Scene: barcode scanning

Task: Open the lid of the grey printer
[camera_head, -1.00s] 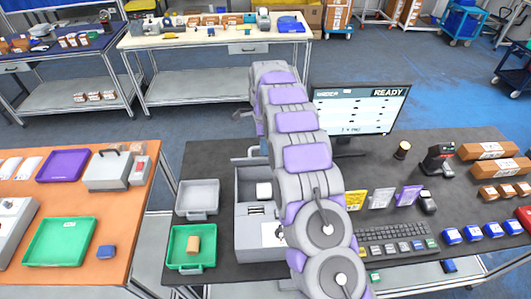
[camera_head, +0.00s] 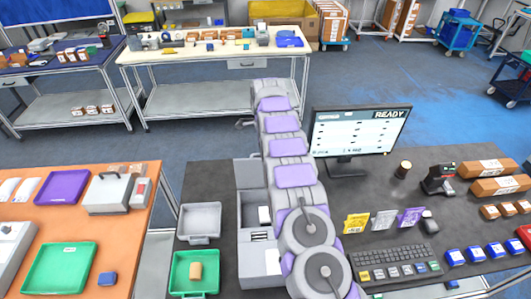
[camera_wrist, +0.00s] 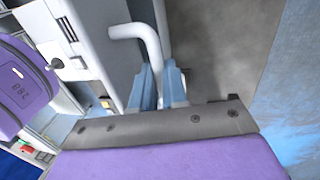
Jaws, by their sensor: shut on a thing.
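The grey printer (camera_head: 258,262) stands on the dark table, left of my arm and partly hidden by it. Its lid (camera_head: 247,174) is raised at the back, and the inside shows, with a white roll (camera_head: 264,215) in it. In the wrist view, the lid's bent light-grey handle (camera_wrist: 139,32) runs down between the two blue fingers of my gripper (camera_wrist: 159,76), which is shut on it. In the head view my gripper is hidden behind my own arm.
A grey tray (camera_head: 183,237) and a green tray (camera_head: 214,285) with a brown box (camera_head: 196,271) stand left of the printer. A monitor (camera_head: 357,133) stands right of my arm. A keyboard (camera_head: 397,255) lies at the front right.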

